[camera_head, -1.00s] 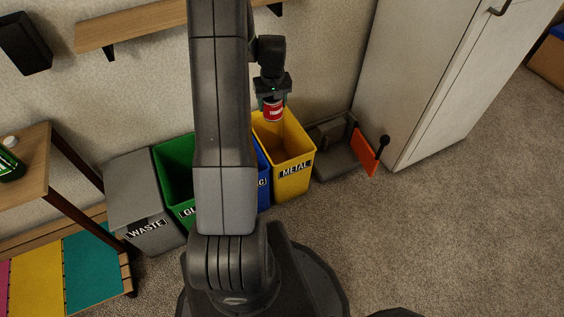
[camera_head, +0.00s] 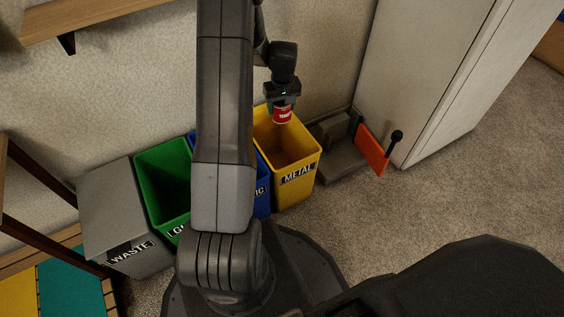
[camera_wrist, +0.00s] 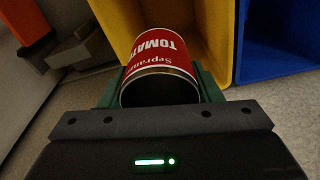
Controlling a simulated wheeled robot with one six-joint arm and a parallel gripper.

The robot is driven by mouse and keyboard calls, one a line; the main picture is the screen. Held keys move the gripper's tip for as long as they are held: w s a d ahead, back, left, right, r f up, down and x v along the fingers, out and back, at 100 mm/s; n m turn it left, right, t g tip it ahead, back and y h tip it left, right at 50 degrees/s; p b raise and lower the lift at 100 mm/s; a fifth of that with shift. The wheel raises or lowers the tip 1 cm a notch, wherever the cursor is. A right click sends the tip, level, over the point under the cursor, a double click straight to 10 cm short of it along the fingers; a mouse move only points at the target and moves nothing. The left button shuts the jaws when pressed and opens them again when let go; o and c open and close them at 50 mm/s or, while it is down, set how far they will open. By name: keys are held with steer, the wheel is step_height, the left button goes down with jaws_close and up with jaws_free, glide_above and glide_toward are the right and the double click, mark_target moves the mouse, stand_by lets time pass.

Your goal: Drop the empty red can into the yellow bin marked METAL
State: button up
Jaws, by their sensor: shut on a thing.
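The red can (camera_head: 283,116) has a white-lettered label, and the wrist view shows its open end (camera_wrist: 158,88) with the word TOMATO on its side. My gripper (camera_head: 282,104) is shut on the can and holds it over the mouth of the yellow bin (camera_head: 300,181) marked METAL. In the wrist view my gripper (camera_wrist: 160,92) has a green finger on each side of the can, and the yellow bin (camera_wrist: 125,22) lies behind it. The can's far end is hidden in the wrist view.
A blue bin (camera_head: 262,197), a green bin (camera_head: 165,157) and a grey WASTE bin (camera_head: 120,205) stand left of the yellow one. A grey device with an orange panel (camera_head: 373,150) stands to the right, by a white cabinet (camera_head: 425,70). Open carpet lies on the right.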

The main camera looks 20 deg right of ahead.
steer(key=shift+f+b, duration=0.7)
steer(key=shift+f, duration=0.8)
steer(key=o, duration=1)
steer(key=shift+r, duration=0.1)
steer(key=r+p, duration=0.1)
steer(key=r, duration=0.3)
steer(key=s+r+p, duration=0.1)
steer(key=r+p, duration=0.1)
steer(key=r, duration=0.3)
steer(key=r+p, duration=0.2)
steer(key=r, duration=0.2)
steer(key=shift+s+a+r, duration=0.1)
steer(key=shift+s+r, duration=0.2)
steer(key=shift+r, duration=0.05)
